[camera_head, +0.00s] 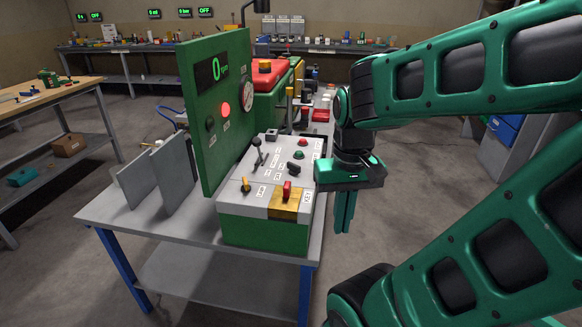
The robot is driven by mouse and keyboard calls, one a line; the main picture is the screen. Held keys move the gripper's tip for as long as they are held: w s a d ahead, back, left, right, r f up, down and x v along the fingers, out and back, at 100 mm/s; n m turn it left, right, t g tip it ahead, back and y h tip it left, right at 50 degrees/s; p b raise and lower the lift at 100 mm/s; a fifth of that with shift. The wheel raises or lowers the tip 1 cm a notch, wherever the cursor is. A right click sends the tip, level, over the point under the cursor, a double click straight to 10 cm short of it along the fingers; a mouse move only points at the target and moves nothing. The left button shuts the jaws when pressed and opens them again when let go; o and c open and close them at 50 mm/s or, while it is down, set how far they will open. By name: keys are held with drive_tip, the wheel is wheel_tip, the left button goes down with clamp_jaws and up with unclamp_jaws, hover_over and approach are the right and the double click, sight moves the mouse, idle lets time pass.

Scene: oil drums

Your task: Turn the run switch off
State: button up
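A control console (235,205) with a grey sloped top and green base stands on a grey table. Its top carries a red switch (287,188) on a yellow plate, a yellow-handled switch (246,184), a black knob (293,168), a green button (299,155), a red button (304,141) and a black lever (257,151). Their labels are too small to read, so I cannot tell which is the run switch. My gripper (345,231) points down to the right of the console, apart from it. Its fingers are together with nothing between them.
A green upright panel (208,133) behind the console shows a lit 0 display (216,69), a lit red lamp (226,110) and a gauge (247,97). Two grey plates (178,170) stand left of it. A wooden-topped bench (50,93) is at far left. Floor right of the table is open.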

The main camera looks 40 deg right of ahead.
drive_tip(key=o, duration=1)
drive_tip(key=shift+d+r, duration=0.3)
drive_tip(key=shift+r, duration=0.55)
drive_tip(key=shift+c, duration=0.2)
drive_tip(key=o, duration=0.3)
drive_tip(key=w+d+r+m, duration=0.3)
drive_tip(key=w+r, duration=0.1)
drive_tip(key=w, duration=0.5)
drive_tip(key=m, duration=0.7)
approach(294, 164)
wheel_tip(294, 164, down, 8)
drive_tip(key=shift+a+f, duration=0.1)
drive_tip(key=shift+f, duration=0.15)
drive_tip(key=shift+n, duration=0.3)
drive_tip(key=c, duration=1.1)
